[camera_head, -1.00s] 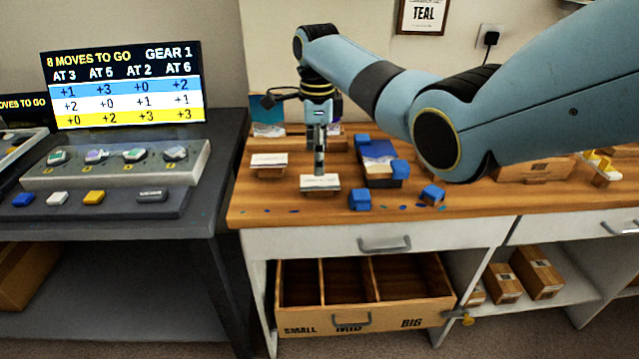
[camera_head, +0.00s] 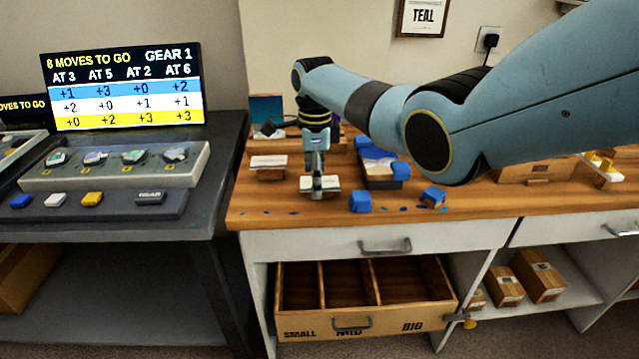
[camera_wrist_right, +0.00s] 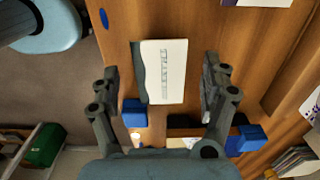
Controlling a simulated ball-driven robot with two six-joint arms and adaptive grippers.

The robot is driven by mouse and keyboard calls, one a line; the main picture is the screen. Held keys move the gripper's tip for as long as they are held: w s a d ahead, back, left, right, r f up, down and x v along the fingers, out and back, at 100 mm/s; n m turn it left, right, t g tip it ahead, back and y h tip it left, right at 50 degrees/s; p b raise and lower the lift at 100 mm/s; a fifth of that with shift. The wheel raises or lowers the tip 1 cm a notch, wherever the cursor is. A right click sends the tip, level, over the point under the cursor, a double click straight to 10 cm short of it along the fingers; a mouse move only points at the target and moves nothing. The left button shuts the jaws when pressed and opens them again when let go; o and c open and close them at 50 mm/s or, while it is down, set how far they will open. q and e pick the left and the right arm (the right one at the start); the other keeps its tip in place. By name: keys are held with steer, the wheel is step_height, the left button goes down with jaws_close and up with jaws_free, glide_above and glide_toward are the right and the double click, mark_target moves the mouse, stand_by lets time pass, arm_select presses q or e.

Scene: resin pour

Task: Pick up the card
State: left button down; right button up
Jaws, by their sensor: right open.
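A white card (camera_head: 332,183) with dark print rests on a small wooden holder near the front of the wooden counter. It also shows in the right wrist view (camera_wrist_right: 163,70), lying between the two fingers with gaps on both sides. My right gripper (camera_head: 317,187) is open, pointing down over the card and hiding part of it. In the wrist view its fingers (camera_wrist_right: 161,80) stand either side of the card, not visibly touching it. The print on the card is too small to read surely. My left gripper is not in view.
A second white card (camera_head: 268,161) on a holder stands just left. Blue blocks (camera_head: 360,201) sit close to the right, beside a dark tray (camera_head: 385,183). An open drawer (camera_head: 365,320) with compartments is below the counter. A control panel (camera_head: 120,165) stands left.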

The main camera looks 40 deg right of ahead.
steer(key=shift+f, duration=0.1)
steer(key=shift+c, duration=0.3)
steer(key=c, duration=0.7)
steer(key=shift+c, duration=0.2)
